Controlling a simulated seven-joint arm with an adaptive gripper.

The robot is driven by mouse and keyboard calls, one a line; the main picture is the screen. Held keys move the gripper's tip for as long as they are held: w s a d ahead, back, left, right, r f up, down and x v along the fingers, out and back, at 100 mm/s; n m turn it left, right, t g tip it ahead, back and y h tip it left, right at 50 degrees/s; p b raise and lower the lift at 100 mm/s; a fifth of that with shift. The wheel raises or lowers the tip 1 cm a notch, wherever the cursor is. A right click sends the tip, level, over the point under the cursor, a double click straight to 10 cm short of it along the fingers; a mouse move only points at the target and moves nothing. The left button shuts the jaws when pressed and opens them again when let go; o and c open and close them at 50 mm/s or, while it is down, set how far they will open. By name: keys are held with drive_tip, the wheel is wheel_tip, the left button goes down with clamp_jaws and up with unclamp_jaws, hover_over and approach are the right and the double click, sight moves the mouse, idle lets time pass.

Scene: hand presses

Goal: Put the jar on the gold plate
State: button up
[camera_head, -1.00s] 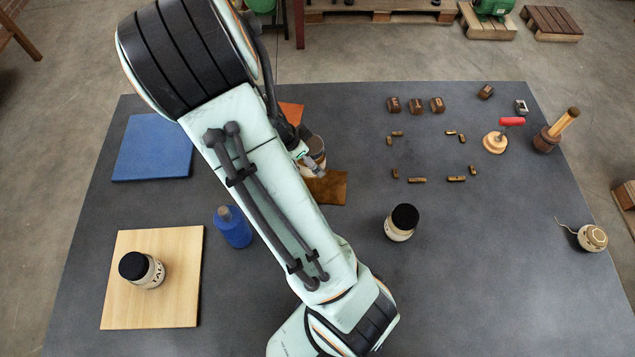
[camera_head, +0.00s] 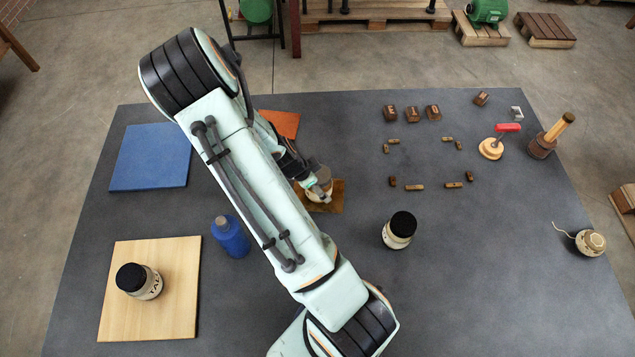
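The gold plate (camera_head: 335,200) is a small brownish-gold square on the dark table, partly hidden by my arm. A cream jar (camera_head: 317,195) is at my gripper (camera_head: 321,186), over the plate's left-middle part. The gripper appears shut around the jar; its fingers are small and partly hidden. I cannot tell whether the jar's base touches the plate. Another cream jar with a black lid (camera_head: 399,230) stands upright on the bare table to the right. A third black-lidded jar (camera_head: 139,281) stands on the pale wooden board (camera_head: 178,318) at the left.
A blue bottle (camera_head: 230,238) stands left of my arm. A blue plate (camera_head: 150,157) and an orange plate (camera_head: 285,123) lie farther back. The front right table is clear.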

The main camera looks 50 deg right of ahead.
drive_tip(key=o, duration=1.2)
drive_tip(key=shift+o, duration=0.2)
drive_tip(key=v, duration=1.2)
drive_tip(key=s+a+r+n+y, duration=0.1)
drive_tip(key=s+a+r+n, duration=0.3)
drive_tip(key=a+n, duration=0.2)
drive_tip(key=s+a+r+n+y, duration=0.2)
drive_tip(key=a+n, duration=0.4)
drive_tip(key=n, duration=0.3)
drive_tip(key=s+a+r+n+t+y, duration=0.1)
drive_tip(key=s+a+r+n+y, duration=0.1)
drive_tip(key=s+a+r+n, duration=0.3)
drive_tip(key=n, duration=0.2)
drive_tip(key=shift+s+a+r+n, duration=0.35)
drive_tip(key=shift+s+a+n, duration=0.05)
drive_tip(key=shift+o, duration=0.7)
